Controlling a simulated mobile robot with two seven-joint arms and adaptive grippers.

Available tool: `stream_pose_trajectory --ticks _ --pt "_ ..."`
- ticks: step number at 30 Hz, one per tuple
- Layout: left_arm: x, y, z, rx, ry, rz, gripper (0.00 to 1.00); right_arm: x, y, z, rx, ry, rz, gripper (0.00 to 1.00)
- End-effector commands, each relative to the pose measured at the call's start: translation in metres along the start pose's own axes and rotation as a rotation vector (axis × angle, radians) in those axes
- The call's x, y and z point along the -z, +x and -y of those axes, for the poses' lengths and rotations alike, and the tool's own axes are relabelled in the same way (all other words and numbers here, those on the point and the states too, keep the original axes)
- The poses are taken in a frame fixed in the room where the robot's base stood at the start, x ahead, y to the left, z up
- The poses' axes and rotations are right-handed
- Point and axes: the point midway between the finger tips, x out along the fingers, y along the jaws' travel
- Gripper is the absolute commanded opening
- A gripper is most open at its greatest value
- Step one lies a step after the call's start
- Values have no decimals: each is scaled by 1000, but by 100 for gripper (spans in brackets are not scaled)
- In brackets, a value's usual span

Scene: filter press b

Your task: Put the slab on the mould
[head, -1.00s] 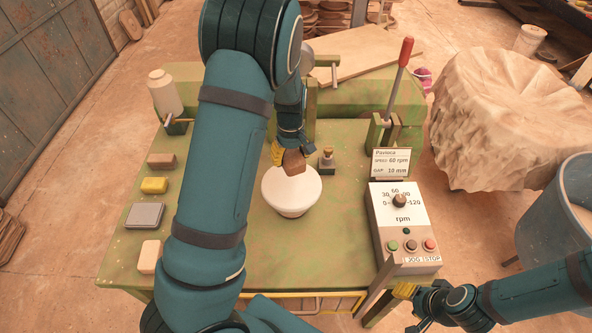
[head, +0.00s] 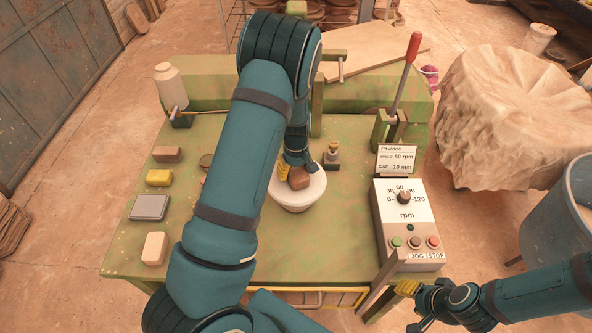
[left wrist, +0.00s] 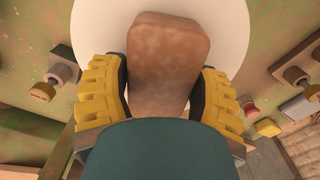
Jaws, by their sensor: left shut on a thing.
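The slab (head: 299,178) is a brown clay block with rounded edges. My left gripper (head: 291,173) is shut on it, over the white round mould (head: 299,201) on the green table. In the left wrist view the slab (left wrist: 168,58) sits between the yellow finger pads (left wrist: 165,92), with the mould's white top (left wrist: 92,28) behind it. I cannot tell whether the slab touches the mould; its underside is hidden. My right gripper (head: 407,290) is at the lower right, beyond the table's front edge, away from the mould; its opening is unclear.
A brown block (head: 167,154), a yellow sponge-like block (head: 159,177), a grey slab-like piece (head: 149,207) and a cream block (head: 153,248) line the table's left. A small knobbed fixture (head: 332,156) stands close right of the mould. A control box (head: 405,222) and red-handled lever (head: 405,72) stand further right.

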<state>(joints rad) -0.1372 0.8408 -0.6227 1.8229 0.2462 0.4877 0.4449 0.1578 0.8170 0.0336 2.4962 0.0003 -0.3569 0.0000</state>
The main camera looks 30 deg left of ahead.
Motion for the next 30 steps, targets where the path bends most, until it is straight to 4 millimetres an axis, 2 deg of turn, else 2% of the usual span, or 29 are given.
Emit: stream_pose_trajectory --ticks 3,4,6,7,16,20,23,30 --pt "0 3 0 -1 0 -1 21 0 3 -1 0 0 0 47" --pt "0 4 0 0 0 0 70 0 3 -1 0 0 0 47" --pt "0 3 0 0 0 0 95 0 2 -1 0 1 0 47" --pt "0 3 0 0 0 0 98 0 2 -1 0 1 0 47" --pt "0 2 0 0 0 0 98 0 2 -1 0 0 0 47" --pt "0 -6 -1 -2 0 -2 98 0 -1 0 0 0 0 47" --pt "0 -21 -1 -3 2 -3 98 0 -1 0 0 0 0 47" --pt "0 -71 -1 -4 3 -3 98 1 -4 2 0 -1 0 47"
